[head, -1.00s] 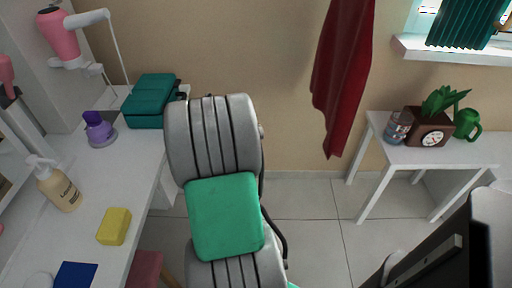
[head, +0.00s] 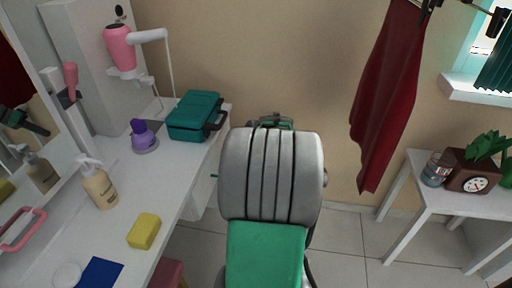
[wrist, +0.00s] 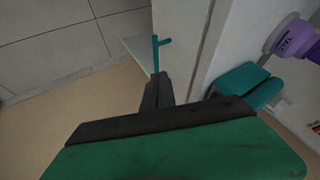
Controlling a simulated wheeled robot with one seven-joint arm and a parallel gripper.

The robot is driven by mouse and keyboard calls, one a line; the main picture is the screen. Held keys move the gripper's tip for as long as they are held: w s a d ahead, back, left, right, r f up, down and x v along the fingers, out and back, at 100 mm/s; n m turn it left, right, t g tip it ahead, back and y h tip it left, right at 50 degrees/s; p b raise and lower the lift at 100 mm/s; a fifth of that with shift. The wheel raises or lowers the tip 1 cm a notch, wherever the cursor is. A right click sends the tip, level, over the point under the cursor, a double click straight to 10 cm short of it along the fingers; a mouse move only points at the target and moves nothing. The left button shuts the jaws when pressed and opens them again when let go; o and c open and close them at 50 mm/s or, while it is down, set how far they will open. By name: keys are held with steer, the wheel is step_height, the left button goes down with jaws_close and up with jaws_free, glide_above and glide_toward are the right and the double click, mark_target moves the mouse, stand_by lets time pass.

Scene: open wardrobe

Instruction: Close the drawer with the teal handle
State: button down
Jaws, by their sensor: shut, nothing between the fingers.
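The teal handle (wrist: 157,52) is a thin bar in the wrist view, just beyond my fingertips. It is by a white panel (wrist: 136,50) that juts out beside the white dressing table's side; how far the drawer is open I cannot tell. In the head view a small bit of the teal handle (head: 214,176) shows just left of my arm, below the tabletop edge. My gripper (wrist: 158,78) is shut and empty, its dark fingers pointing toward the handle; contact is not clear. In the head view my arm hides most of my gripper.
The white tabletop (head: 175,205) holds a teal case (head: 195,115), a purple item (head: 143,135), a soap bottle (head: 98,183) and a yellow sponge (head: 144,231). A red cloth (head: 388,100) hangs at right. A white side table (head: 425,195) stands farther right. Tiled floor between is open.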

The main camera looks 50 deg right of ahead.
steer(key=a+p+v, duration=0.1)
steer(key=p+v, duration=0.1)
steer(key=v, duration=1.4)
steer(key=w+a+r+n+g+y+p, duration=0.1)
steer(key=w+a+r+n+p, duration=0.15)
steer(key=a, duration=0.35)
steer(key=w+a+r+n+p, duration=0.1)
steer(key=a+n+p, duration=0.15)
steer(key=a, duration=0.35)
steer(key=w+a+r+n+g+y+p, duration=0.1)
steer(key=a+r+p, duration=0.15)
steer(key=a, duration=0.25)
steer(key=s+a+r+n+g+p, duration=0.1)
steer(key=s+a+n+p, duration=0.1)
steer(key=a, duration=0.4)
steer(key=s+a+r+n+g+p, duration=0.1)
steer(key=s+a+n+p, duration=0.2)
steer(key=a, duration=0.3)
steer(key=shift+a+h+p, duration=0.25)
steer(key=shift+h+p, duration=0.05)
steer(key=shift+p, duration=0.2)
steer(key=shift+r, duration=0.1)
